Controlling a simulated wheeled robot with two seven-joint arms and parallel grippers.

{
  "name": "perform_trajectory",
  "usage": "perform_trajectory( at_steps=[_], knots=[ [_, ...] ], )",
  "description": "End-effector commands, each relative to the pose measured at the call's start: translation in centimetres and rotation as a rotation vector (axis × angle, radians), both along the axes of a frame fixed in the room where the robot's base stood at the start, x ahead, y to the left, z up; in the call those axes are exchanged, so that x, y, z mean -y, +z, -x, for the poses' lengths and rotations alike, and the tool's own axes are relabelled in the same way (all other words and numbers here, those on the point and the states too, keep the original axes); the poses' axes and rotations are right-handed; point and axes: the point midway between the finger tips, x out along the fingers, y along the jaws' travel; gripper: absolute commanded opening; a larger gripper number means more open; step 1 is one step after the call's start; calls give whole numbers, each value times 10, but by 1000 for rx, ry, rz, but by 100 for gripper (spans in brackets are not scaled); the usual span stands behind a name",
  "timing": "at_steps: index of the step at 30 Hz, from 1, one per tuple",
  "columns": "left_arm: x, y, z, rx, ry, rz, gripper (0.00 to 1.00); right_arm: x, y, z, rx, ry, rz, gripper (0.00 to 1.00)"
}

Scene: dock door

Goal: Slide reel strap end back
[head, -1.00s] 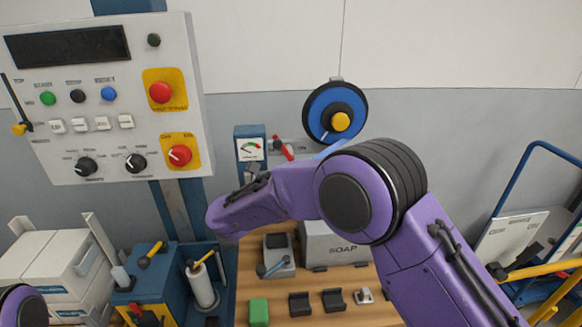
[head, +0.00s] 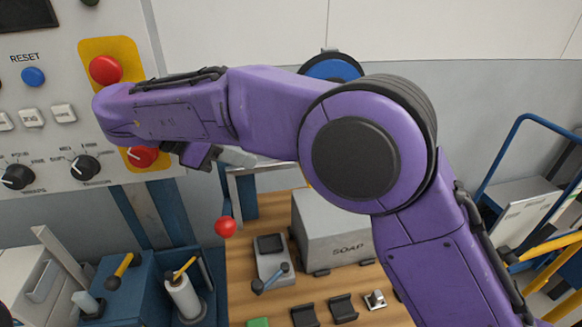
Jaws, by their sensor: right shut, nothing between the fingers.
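The reel (head: 332,68) is a blue disc on the wall, mostly hidden behind my right arm; only its upper part shows. The strap end cannot be made out behind the arm. My right forearm reaches left across the view, in front of the control panel. My left gripper is out of view.
The control panel (head: 60,100) with red buttons and knobs is close behind my forearm. A grey SOAP box (head: 340,236) stands on the wooden bench (head: 245,300). A blue rail (head: 505,155) is at right.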

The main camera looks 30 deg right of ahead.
Motion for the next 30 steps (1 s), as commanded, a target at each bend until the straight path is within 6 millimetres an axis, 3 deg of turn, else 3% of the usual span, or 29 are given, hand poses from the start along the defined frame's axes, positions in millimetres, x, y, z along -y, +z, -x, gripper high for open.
perform_trajectory(
  at_steps=[10,15,21,30],
  knots=[
    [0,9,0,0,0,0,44,60,-43,6,-4,2,-2,0],
    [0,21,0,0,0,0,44,86,-45,9,-1,4,-1,0],
    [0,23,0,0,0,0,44,97,-50,9,1,4,0,0],
    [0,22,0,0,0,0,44,99,-51,9,1,4,0,0]
  ],
)
